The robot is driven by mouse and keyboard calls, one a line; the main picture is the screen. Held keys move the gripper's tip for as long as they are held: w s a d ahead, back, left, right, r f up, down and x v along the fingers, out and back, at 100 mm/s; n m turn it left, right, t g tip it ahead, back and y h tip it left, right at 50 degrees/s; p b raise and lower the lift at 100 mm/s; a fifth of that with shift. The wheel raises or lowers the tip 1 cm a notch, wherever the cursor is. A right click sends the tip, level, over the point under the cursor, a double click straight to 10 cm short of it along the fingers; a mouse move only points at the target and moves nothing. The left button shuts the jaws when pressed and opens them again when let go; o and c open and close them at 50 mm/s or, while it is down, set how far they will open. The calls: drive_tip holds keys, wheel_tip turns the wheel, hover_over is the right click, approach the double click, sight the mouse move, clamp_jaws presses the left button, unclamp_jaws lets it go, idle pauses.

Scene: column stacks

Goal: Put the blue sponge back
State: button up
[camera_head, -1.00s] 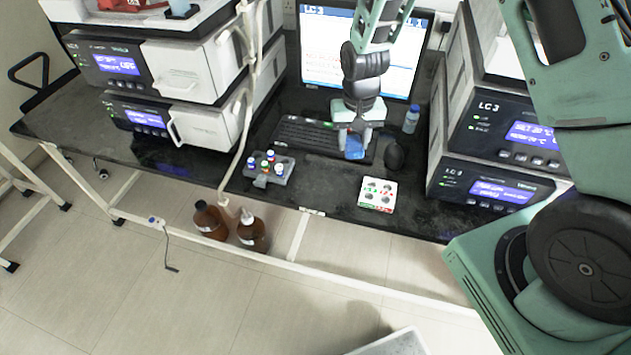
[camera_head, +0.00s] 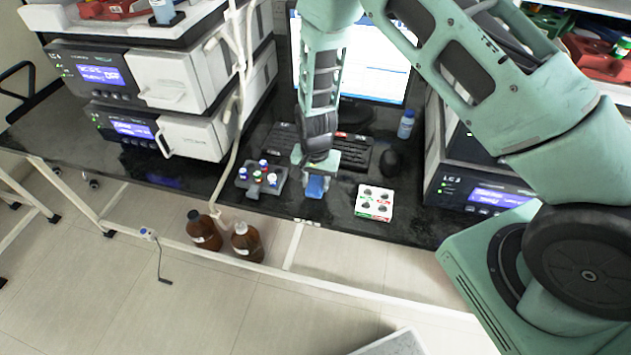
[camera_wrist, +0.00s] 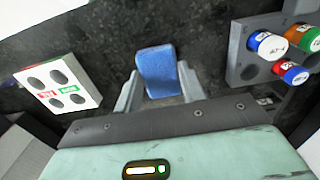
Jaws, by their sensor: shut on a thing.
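The blue sponge (camera_head: 315,187) is a small block between the fingers of my gripper (camera_head: 316,178), over the dark bench top near its front edge. In the wrist view the sponge (camera_wrist: 157,71) sticks out past the fingertips, and my gripper (camera_wrist: 158,92) is shut on it. I cannot tell whether the sponge touches the bench. The white box with round holes and red and green labels (camera_head: 374,202) is to the right of the gripper. The grey rack with several coloured caps (camera_head: 261,179) is to the left.
A keyboard (camera_head: 350,152) and mouse (camera_head: 389,162) lie behind the gripper, with a monitor further back. A small blue-capped bottle (camera_head: 406,124) stands at the right. Instrument stacks flank the bench. Two brown bottles (camera_head: 204,230) (camera_head: 246,241) stand below the front edge.

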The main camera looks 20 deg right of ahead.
drive_tip(key=shift+f, duration=0.55)
drive_tip(key=shift+f, duration=0.1)
drive_tip(key=shift+f, duration=0.15)
drive_tip(key=o, duration=0.9)
